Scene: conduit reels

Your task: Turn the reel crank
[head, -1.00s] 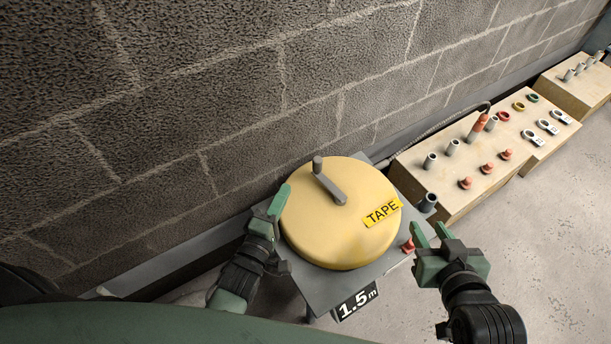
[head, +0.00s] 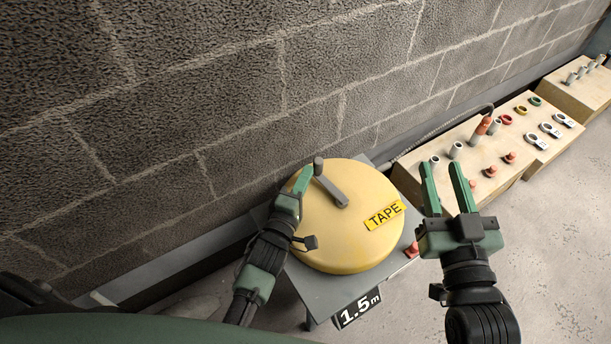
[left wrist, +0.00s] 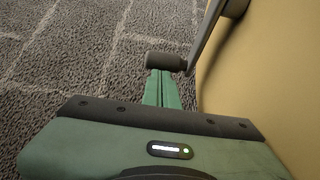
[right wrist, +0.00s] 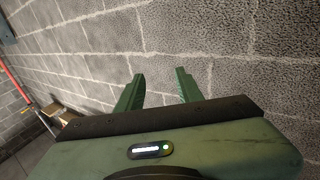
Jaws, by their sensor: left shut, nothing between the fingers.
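A round yellow reel (head: 345,236) labelled TAPE lies on a grey stand (head: 328,288) with a 1.5 m sign. On top is a grey crank arm (head: 332,190) with an upright knob (head: 318,166) at its outer end, toward the reel's upper left. My left gripper (head: 304,176) is shut and empty, its tips close beside the knob. In the left wrist view the knob (left wrist: 165,61) sits just past the shut fingertips (left wrist: 162,76); whether they touch I cannot tell. My right gripper (head: 447,168) is open and empty, right of the reel; its spread fingers show in the right wrist view (right wrist: 158,80).
A block wall (head: 200,110) runs close behind the reel. To the right, a wooden bench (head: 480,168) carries grey and red pegs and coloured rings. A red fitting (head: 411,250) is on the stand's right edge. Bare floor lies at lower right.

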